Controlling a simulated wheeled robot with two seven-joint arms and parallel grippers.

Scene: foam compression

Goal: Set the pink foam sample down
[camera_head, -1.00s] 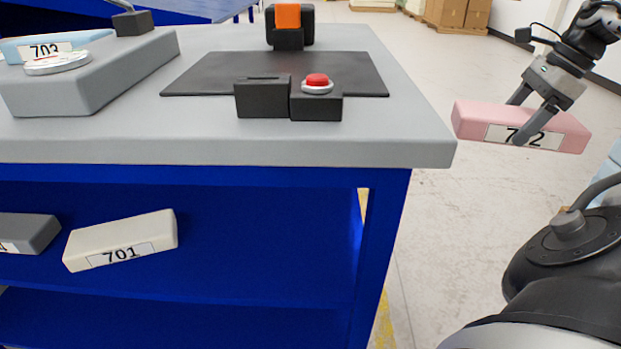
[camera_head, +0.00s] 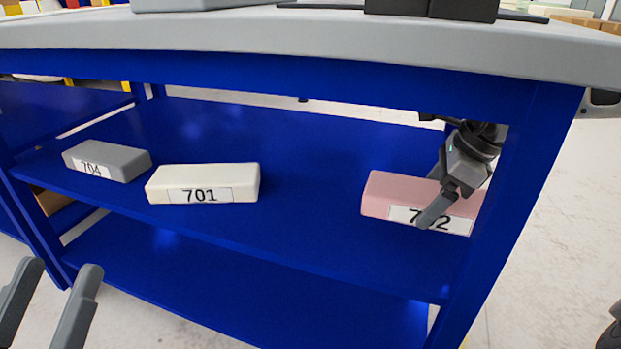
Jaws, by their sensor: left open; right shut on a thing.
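The pink foam sample (camera_head: 385,195), a block with a white label partly covered by a finger, is at the right end of the blue middle shelf (camera_head: 300,215). My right gripper (camera_head: 435,205) is shut on it. I cannot tell whether the block touches the shelf. The table's right leg stands just right of the block and hides part of my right arm. My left gripper (camera_head: 45,300) is open and empty at the lower left, in front of the table.
A white foam block labelled 701 (camera_head: 203,182) and a grey one labelled 704 (camera_head: 107,161) lie on the left part of the shelf. The shelf is clear between 701 and the pink block. The grey tabletop (camera_head: 300,35) overhangs the shelf.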

